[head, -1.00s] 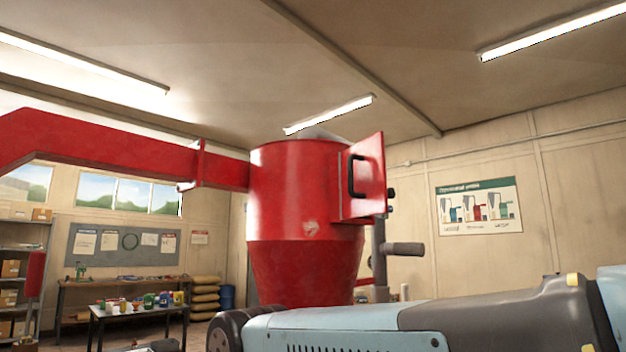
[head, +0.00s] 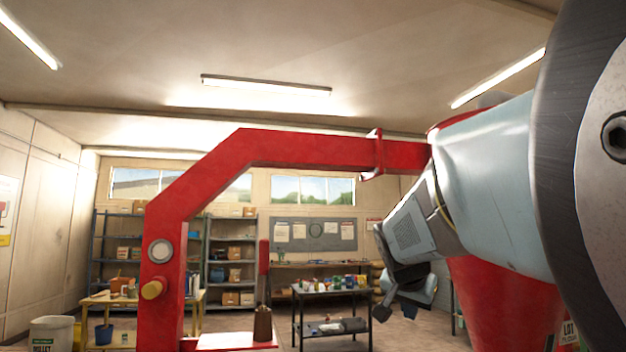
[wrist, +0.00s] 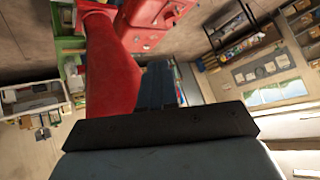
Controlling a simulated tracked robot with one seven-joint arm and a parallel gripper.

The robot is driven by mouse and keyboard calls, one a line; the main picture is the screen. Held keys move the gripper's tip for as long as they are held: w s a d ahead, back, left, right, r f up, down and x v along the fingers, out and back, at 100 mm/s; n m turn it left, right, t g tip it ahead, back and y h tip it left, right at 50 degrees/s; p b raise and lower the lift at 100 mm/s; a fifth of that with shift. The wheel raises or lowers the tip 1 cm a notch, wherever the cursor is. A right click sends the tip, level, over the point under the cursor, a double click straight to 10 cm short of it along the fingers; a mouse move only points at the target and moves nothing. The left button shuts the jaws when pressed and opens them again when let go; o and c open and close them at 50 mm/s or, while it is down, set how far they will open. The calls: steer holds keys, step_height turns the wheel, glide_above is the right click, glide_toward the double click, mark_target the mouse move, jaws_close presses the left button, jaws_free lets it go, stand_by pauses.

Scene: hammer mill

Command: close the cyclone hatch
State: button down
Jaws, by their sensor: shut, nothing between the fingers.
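The red cyclone (head: 500,300) stands at the right of the head view, mostly hidden behind my arm. Only its lower cone and a sliver of its top rim show. The hatch does not show in the head view, so I cannot tell how far open it is. My gripper (head: 395,312) hangs to the left of the cyclone, pointing down, apart from it. In the wrist view, my gripper's dark fingers (wrist: 158,84) are together and hold nothing. I cannot make out the hatch in the wrist view.
A red duct (head: 310,150) runs from the cyclone to the left and down. A dark table with cans (head: 330,292) stands behind my gripper. A wooden bench (head: 120,300) and shelves (head: 232,255) stand farther left.

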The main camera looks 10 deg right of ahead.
steer(key=w+d+r+m+h, duration=0.2)
steer(key=w+d+r+m, duration=0.2)
steer(key=w+d+r, duration=0.25)
steer(key=s+d+r+m+h, duration=0.2)
steer(key=d+r, duration=0.4)
steer(key=s+d+r+m+g+h, duration=0.25)
steer(key=s+r+g+h, duration=0.2)
steer(key=s+r, duration=0.6)
steer(key=s+a+r+m+g+h, duration=0.4)
steer(key=a+r+g, duration=0.35)
steer(key=g, duration=0.45)
steer(key=s+d+m+y, duration=0.1)
steer(key=s+d, duration=0.5)
steer(key=d, duration=0.6)
steer(key=shift+d+r, duration=0.15)
steer(key=shift+d, duration=0.1)
